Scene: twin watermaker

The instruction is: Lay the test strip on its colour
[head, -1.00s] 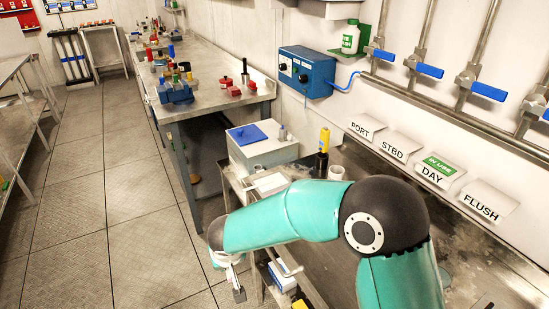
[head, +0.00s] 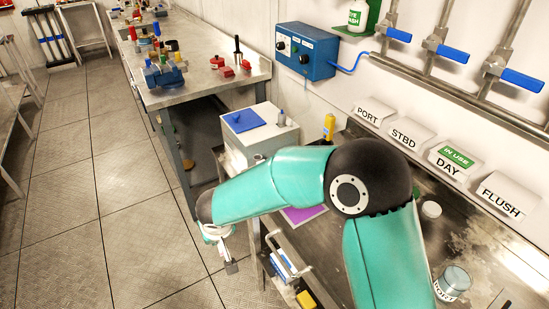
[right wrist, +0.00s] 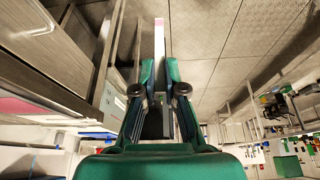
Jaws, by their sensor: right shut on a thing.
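In the head view my right arm reaches across to the left, and its gripper (head: 228,258) hangs beside the cart at the lower middle, over the floor. In the right wrist view the right gripper (right wrist: 160,75) is shut on the test strip (right wrist: 159,32), a narrow pale strip with a pinkish patch, which sticks out past the fingertips. A purple panel (head: 304,214) shows partly below my forearm in the head view; the rest of it is hidden. I cannot tell whether it is the colour chart. A pink surface (right wrist: 42,108) shows at the left in the right wrist view. My left gripper is not in view.
A workbench (head: 205,85) with coloured items stands behind. The tiled floor (head: 120,220) at left is clear.

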